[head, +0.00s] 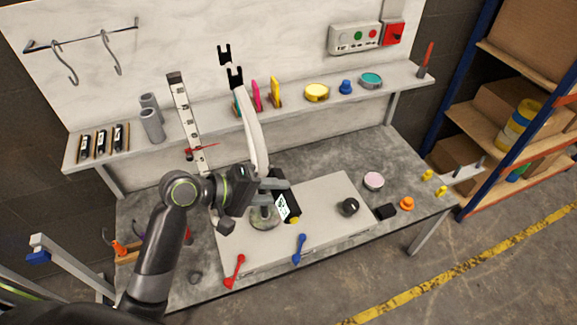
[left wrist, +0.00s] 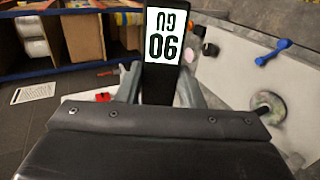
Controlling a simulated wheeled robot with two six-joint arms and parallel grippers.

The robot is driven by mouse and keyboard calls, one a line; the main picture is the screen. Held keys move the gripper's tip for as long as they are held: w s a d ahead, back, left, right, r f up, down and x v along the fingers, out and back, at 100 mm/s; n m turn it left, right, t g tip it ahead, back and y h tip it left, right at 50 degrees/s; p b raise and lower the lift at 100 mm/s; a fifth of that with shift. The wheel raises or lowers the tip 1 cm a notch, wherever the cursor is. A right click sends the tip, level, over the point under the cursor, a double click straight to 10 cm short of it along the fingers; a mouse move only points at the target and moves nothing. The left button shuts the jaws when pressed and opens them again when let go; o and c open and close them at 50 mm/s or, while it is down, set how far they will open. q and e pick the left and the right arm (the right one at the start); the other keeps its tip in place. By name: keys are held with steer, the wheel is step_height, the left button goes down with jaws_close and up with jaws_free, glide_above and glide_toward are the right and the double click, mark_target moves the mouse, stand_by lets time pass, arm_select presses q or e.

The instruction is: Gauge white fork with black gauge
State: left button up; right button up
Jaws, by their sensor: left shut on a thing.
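The white fork (head: 254,135) stands upright over the bench, its black ends (head: 235,77) pointing up. Its lower part is partly hidden behind my left arm, near a round metal base (head: 264,220). My left gripper (head: 276,189) is shut on the black gauge (head: 284,207), beside the fork's lower end and above the pale mat. In the left wrist view, the gauge (left wrist: 157,85) sits between both fingers and its white label reads upside down. I cannot tell whether the gauge touches the fork. My right gripper is not in view.
On the pale mat (head: 330,205) lie a red tool (head: 235,270), a blue tool (head: 299,248) and a black round knob (head: 348,206). A shelf (head: 210,128) behind holds tins, coloured pieces and small black labelled items. A shelving rack (head: 500,110) stands right.

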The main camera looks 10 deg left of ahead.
arm_select(q)
steer(key=shift+a+f, duration=0.1)
steer(key=shift+a, duration=0.1)
steer(key=s+a+f+b, duration=0.1)
steer(key=s+a+b, duration=0.3)
steer(key=a+b, duration=0.2)
steer(key=shift+s+a+b, duration=0.15)
steer(key=shift+s+b, duration=0.1)
steer(key=shift+b, duration=0.35)
